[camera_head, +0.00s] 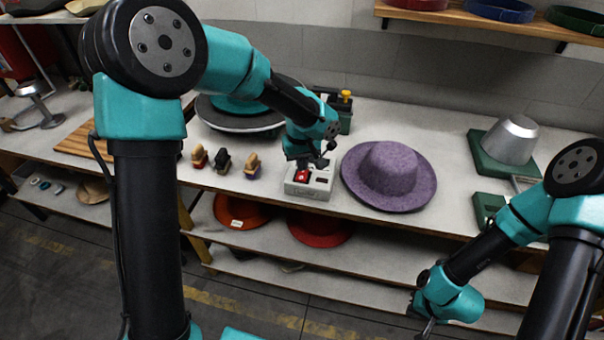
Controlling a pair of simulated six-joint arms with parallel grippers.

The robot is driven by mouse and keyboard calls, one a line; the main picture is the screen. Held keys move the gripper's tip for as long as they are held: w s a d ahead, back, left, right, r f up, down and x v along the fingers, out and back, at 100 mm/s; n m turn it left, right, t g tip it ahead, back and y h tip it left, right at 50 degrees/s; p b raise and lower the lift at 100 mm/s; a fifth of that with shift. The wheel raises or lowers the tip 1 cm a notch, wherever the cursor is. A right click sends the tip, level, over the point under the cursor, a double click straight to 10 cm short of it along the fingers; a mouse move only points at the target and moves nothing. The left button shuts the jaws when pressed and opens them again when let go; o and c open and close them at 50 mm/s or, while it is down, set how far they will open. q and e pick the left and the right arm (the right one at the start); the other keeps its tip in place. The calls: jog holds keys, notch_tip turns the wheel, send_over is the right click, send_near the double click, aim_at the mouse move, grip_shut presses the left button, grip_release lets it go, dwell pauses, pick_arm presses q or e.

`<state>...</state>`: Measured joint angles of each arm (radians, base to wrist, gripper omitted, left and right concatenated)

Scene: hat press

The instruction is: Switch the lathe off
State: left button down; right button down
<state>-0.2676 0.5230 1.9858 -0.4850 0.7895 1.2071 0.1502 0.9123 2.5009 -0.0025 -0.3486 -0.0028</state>
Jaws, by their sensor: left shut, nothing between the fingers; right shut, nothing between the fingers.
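A light grey switch box (309,190) sits near the front edge of the workbench. It has a red button (302,176) on its left side and a dark button (321,181) on its right side. My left gripper (312,171) is shut and empty, right over the box and close to the red button; I cannot tell if it touches. The lathe, a round dark disc (215,122) with a teal top, stands behind and to the left, partly hidden by my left arm. My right gripper (426,330) is low at the lower right, in front of the shelves, shut and empty.
A purple felt hat (388,177) lies just right of the box. Several small brushes (222,161) stand to its left. A green holder (341,112) with a yellow-topped item stands behind. A grey metal block on a green base (508,143) stands at the right.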

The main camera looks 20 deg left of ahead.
aim_at(301, 176)
pick_arm(q)
jog(key=shift+r, duration=1.85)
